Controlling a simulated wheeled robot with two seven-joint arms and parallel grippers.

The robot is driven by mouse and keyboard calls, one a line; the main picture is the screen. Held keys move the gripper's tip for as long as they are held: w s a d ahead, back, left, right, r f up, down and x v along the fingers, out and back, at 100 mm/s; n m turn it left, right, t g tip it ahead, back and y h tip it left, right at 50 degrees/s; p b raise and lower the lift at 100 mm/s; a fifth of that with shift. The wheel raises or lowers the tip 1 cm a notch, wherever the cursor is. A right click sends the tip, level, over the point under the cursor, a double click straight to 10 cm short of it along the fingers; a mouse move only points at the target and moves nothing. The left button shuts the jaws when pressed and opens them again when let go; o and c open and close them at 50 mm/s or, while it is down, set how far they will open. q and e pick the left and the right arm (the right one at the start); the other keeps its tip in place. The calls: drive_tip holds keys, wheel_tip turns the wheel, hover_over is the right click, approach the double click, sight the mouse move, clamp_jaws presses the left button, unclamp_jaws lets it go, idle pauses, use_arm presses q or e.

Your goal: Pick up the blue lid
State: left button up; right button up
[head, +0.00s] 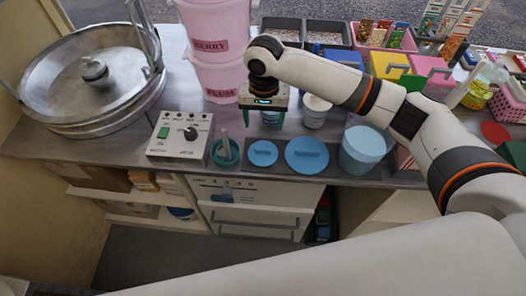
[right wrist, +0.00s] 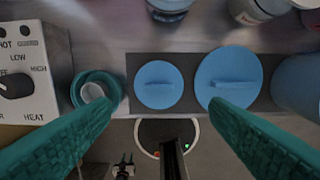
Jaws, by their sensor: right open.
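Two round blue lids with bar handles lie flat on a dark mat on the counter. The smaller lid (head: 263,153) is on the left and the larger lid (head: 307,155) on the right. Both show in the right wrist view, the smaller lid (right wrist: 159,85) near the middle and the larger lid (right wrist: 228,77) right of it. My right gripper (head: 263,120) points down above the counter, behind the smaller lid in the head view. Its teal fingers (right wrist: 162,97) are apart with nothing between them. My left gripper is not in view.
A teal mortar (head: 224,153) and a control box (head: 181,136) stand left of the lids. A light-blue tub (head: 363,150) stands right. Pink tubs (head: 220,75) and a white jar (head: 315,111) are behind. A steel pan (head: 95,80) fills the left.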

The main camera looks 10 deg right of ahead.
drive_tip(key=p, duration=0.1)
hover_over(263, 149)
drive_tip(key=f, duration=0.6)
drive_tip(key=shift+w+d, duration=0.15)
drive_tip(key=shift+w, duration=0.1)
drive_tip(key=f, duration=0.1)
drive_tip(key=f+p, duration=0.1)
drive_tip(key=f, duration=0.2)
drive_tip(key=shift+s+f+p, duration=0.1)
drive_tip(key=shift+s+p, duration=0.2)
drive_tip(key=shift+s, duration=0.05)
drive_tip(key=shift+f, duration=0.6)
drive_tip(key=c, duration=1.1)
